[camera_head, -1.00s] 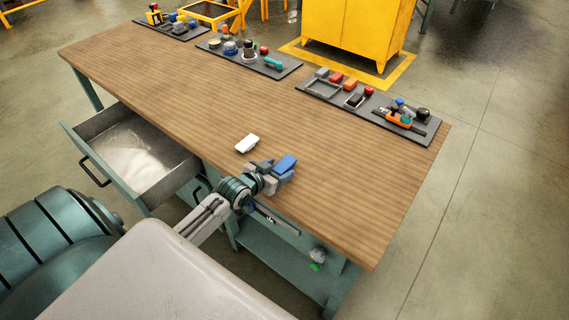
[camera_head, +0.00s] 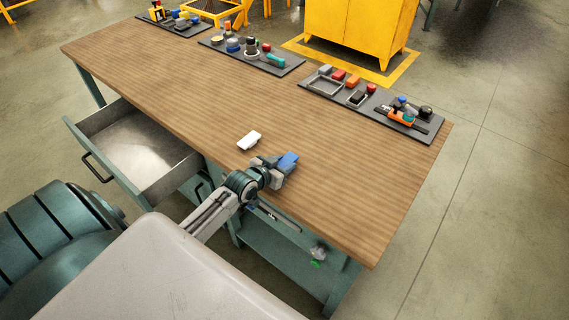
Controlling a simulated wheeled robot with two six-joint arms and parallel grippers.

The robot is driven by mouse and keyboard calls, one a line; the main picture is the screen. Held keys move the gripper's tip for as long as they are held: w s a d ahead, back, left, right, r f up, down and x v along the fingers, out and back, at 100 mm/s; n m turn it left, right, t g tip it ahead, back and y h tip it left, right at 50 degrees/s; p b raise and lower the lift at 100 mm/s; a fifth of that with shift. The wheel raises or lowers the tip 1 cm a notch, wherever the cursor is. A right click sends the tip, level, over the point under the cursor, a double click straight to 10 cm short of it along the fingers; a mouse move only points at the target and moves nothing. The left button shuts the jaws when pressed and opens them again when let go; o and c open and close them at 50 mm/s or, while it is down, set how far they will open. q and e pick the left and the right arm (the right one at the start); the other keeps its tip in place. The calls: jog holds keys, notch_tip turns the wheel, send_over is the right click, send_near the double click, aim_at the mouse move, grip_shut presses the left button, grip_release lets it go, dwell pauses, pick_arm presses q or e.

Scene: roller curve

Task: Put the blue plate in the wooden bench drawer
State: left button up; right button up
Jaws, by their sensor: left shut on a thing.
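The blue plate (camera_head: 288,161) is a small blue block near the front edge of the wooden bench top (camera_head: 330,190). My left gripper (camera_head: 280,167) is shut on it, and the fingers hide part of it. I cannot tell whether the plate touches the bench top. The bench drawer (camera_head: 103,120) is pulled open at the front left of the bench, and its light inside looks empty. My right gripper does not show.
A white block (camera_head: 249,140) lies on the bench just left of my left gripper. Dark trays (camera_head: 290,67) with small parts line the bench's back edge. The middle and left of the bench top are clear. A yellow cabinet (camera_head: 352,35) stands behind.

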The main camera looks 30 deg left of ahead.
aim_at(283, 164)
pick_arm(q)
jog(key=shift+r, duration=0.55)
notch_tip(283, 164, up, 2)
jog(key=shift+r+b, duration=0.15)
jog(key=shift+b, duration=0.55)
jog(key=s+d+r+b, duration=0.1)
jog(key=s+d+b, duration=0.1)
jog(key=s+d, duration=0.3)
jog(key=s+d+b, duration=0.2)
jog(key=s+d, duration=0.1)
jog(key=s, duration=0.5)
jog(key=w+d+r+y, duration=0.1)
jog(key=w+d+r, duration=0.7)
jog(key=w+r, duration=0.1)
jog(key=shift+w+r+n, duration=0.4)
jog(key=shift+w, duration=0.25)
